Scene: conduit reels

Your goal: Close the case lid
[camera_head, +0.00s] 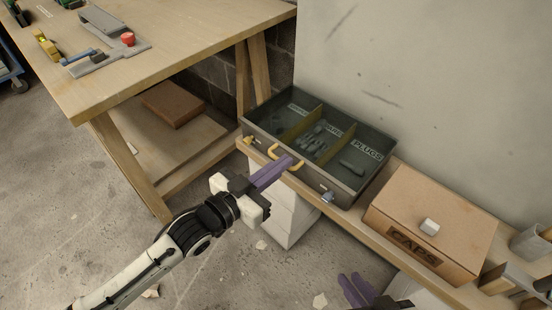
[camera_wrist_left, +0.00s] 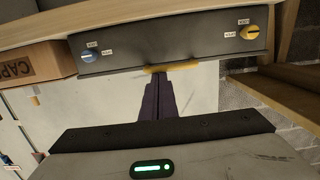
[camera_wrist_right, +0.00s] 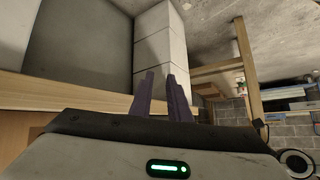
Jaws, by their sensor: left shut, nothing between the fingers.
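The dark grey case (camera_head: 372,200) stands open on a wooden shelf by the wall. Its inside has yellow dividers and labelled compartments, one reading PLUGS, with small grey parts inside. I cannot make out a lid apart from the grey wall behind. A yellow handle (camera_head: 293,150) sits on the case front, between a yellow latch (camera_wrist_left: 250,32) and a blue latch (camera_wrist_left: 89,56). My left gripper (camera_head: 283,165) is shut and empty, its fingertips at the handle; I cannot tell whether they touch. My right gripper (camera_head: 354,287) is open and empty, low and apart from the case.
A cardboard CAPS box (camera_head: 460,222) with a small white block (camera_head: 429,227) on top stands right of the case. Metal holders (camera_head: 532,243) are further right. A wooden workbench (camera_head: 190,40) with tools stands at left. Open floor lies in front.

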